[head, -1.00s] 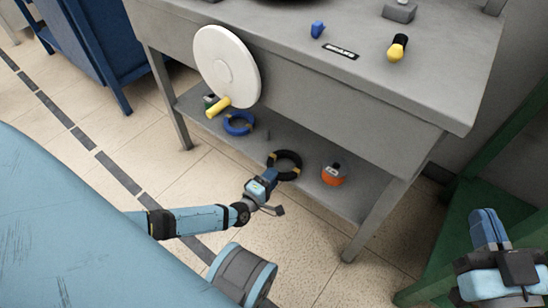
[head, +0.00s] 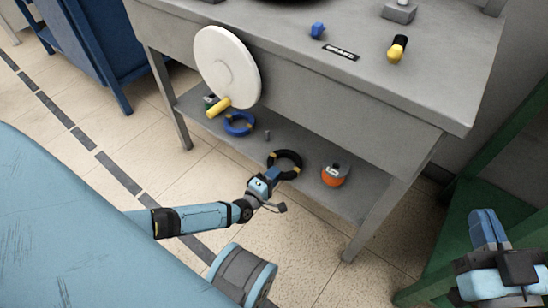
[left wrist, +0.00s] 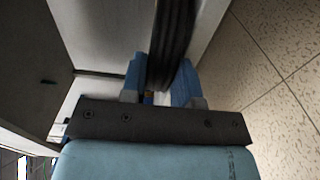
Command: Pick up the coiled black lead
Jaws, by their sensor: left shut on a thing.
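The coiled black lead (head: 289,153) is a ring with small yellow ties, at the front edge of the grey bench's lower shelf. My left gripper (head: 274,173) reaches in from the left and is shut on the near side of the ring. In the left wrist view the black strands (left wrist: 173,40) run between the two blue fingers (left wrist: 160,85). The fingers hide part of the coil. My right gripper (head: 487,214) is at the lower right, away from the bench; its jaw opening is not clear.
On the lower shelf (head: 215,107), a blue coil (head: 239,123) lies to the left and an orange-and-white object (head: 335,175) to the right. A small peg (head: 267,135) stands behind. The bench leg (head: 372,222) is at right.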

